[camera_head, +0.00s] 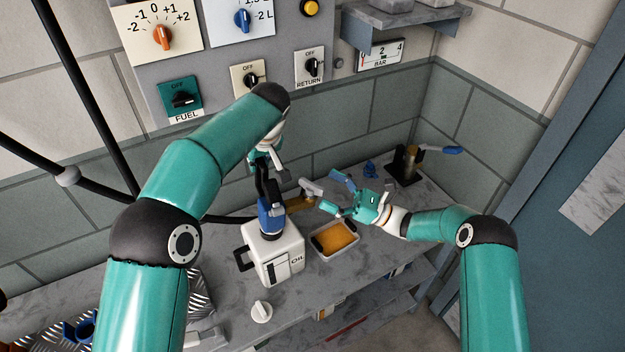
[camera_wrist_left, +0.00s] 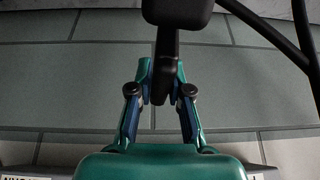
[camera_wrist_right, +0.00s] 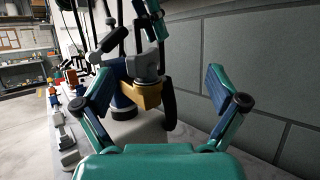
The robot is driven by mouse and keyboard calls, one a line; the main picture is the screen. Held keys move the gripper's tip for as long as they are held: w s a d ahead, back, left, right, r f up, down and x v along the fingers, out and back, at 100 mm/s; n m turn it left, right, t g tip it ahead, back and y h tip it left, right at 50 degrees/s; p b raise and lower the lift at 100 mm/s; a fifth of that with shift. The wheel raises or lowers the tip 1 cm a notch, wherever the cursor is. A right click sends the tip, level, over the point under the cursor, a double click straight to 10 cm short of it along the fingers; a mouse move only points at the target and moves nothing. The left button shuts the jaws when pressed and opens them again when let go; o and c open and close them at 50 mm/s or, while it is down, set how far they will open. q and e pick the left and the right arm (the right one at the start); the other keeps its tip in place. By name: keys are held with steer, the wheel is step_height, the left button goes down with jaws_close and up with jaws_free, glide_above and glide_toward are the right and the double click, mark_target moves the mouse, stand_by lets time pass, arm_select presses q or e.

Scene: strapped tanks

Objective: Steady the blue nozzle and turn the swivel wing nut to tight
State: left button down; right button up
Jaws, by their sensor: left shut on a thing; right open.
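The blue nozzle (camera_head: 270,217) stands upright over the white oil can. My left gripper (camera_wrist_left: 161,76) is shut on its black upper part (camera_wrist_left: 165,55). A brass swivel (camera_head: 299,203) sticks out to the right of the nozzle, with a grey wing nut (camera_head: 312,187) at its end. In the right wrist view the brass swivel (camera_wrist_right: 148,95) and grey nut (camera_wrist_right: 145,65) lie ahead, between the spread fingers. My right gripper (camera_head: 328,193) is open just to the right of the wing nut. I cannot tell whether a finger touches it.
The white oil can (camera_head: 275,256) stands on the marble bench. A tray (camera_head: 354,250) of orange liquid is to its right and a white knob (camera_head: 261,311) in front. A brass post (camera_head: 411,160) with a blue-ended lever stands at the back right. A control panel (camera_head: 280,60) is behind.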

mark_target(311, 188)
steer(key=x, duration=0.4)
steer(key=shift+w+a+r, duration=0.1)
steer(key=shift+a+r, duration=0.1)
steer(key=shift+a, duration=0.15)
